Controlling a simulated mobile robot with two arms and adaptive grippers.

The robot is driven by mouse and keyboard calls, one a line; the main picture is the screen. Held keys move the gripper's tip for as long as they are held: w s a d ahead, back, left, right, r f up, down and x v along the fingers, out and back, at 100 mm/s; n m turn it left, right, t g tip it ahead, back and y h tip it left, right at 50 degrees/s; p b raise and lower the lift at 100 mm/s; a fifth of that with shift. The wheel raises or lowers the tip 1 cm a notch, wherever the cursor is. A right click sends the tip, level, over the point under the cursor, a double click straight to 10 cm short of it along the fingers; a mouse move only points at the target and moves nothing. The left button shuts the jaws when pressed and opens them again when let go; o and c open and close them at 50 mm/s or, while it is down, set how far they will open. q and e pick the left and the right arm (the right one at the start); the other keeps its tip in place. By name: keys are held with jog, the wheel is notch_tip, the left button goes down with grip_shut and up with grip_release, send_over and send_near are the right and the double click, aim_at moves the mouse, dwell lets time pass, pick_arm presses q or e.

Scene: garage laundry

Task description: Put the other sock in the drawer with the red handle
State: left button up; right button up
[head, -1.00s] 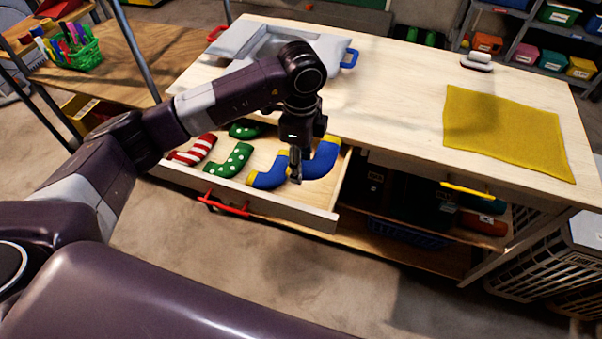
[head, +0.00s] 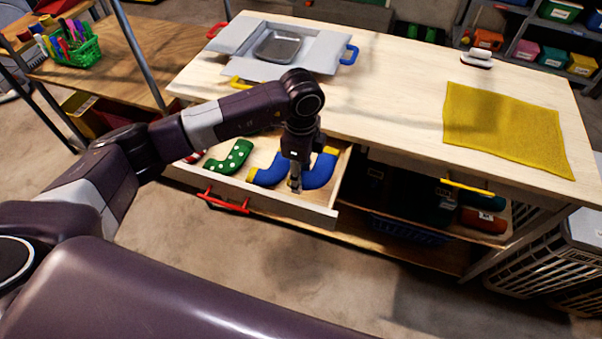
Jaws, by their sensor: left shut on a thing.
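The drawer with the red handle (head: 317,213) is pulled open under the table top. Its red handle (head: 223,201) is on the front panel. My left gripper (head: 295,186) points down into the drawer and is shut on a blue sock (head: 322,168) with yellow trim, low over the drawer's right end. Whether this sock touches the drawer floor I cannot tell. Another blue sock with yellow trim (head: 267,174) lies just left of it in the drawer. The gripper partly hides the space between them. My right gripper is not in view.
A green dotted sock (head: 230,158) lies further left in the drawer; a red striped sock is mostly hidden by my arm. On the table top are a grey tray (head: 322,57), a yellow cloth (head: 508,130) and a brush (head: 477,58). A yellow handle (head: 467,187) is at right.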

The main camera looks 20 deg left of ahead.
pick_arm(q)
jog(key=shift+f, duration=0.25)
jog(key=o, duration=1.1)
jog(key=shift+r, duration=0.1)
jog(key=shift+r, duration=0.3)
notch_tip(320, 180, up, 13)
jog(key=b, duration=0.1)
jog(key=shift+f+b, duration=0.2)
jog(key=shift+b, duration=0.15)
